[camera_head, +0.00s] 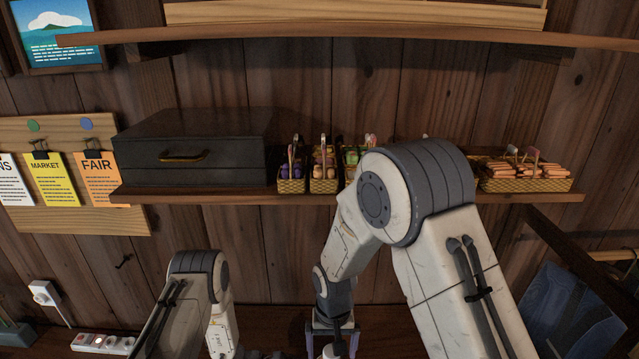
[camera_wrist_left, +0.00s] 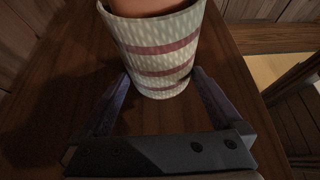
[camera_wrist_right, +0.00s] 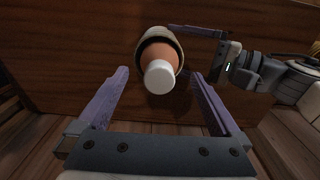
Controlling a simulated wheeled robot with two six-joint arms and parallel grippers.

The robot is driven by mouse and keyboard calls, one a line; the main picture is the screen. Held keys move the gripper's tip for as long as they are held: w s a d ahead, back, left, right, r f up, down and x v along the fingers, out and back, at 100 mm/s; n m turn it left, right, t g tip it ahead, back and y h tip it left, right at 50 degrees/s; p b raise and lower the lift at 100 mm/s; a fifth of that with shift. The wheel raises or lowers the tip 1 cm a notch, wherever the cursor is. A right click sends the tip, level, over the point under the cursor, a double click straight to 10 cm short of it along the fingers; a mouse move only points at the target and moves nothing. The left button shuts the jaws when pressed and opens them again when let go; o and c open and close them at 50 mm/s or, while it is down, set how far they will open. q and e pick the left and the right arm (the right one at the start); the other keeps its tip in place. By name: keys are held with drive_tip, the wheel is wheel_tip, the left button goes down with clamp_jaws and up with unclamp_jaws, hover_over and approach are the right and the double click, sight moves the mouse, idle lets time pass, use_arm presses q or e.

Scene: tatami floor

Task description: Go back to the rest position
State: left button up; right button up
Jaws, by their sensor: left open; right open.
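A pale woven basket with reddish stripes (camera_wrist_left: 160,50) stands on the dark wooden surface in the left wrist view, with a brown-orange thing (camera_wrist_left: 150,6) in its mouth. My left gripper (camera_wrist_left: 161,76) is open, its fingers on either side of the basket's near lower part; contact cannot be told. In the right wrist view the basket (camera_wrist_right: 141,48) holds a brown thing (camera_wrist_right: 158,52) with a white end (camera_wrist_right: 160,77). My right gripper (camera_wrist_right: 160,73) is open and empty in front of it. In the head view the right gripper (camera_head: 333,338) is low in the middle; the left gripper's fingers are not clear.
A wall shelf (camera_head: 230,195) carries a dark case (camera_head: 190,150) and several small filled baskets (camera_head: 323,182). Another shelf (camera_head: 350,34) is above. A power strip (camera_head: 103,342) lies lower left. A chair (camera_wrist_left: 296,110) stands at right in the left wrist view.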

drive_tip(key=shift+w+f, duration=0.1)
drive_tip(key=shift+f, duration=0.75)
drive_tip(key=shift+r, duration=0.25)
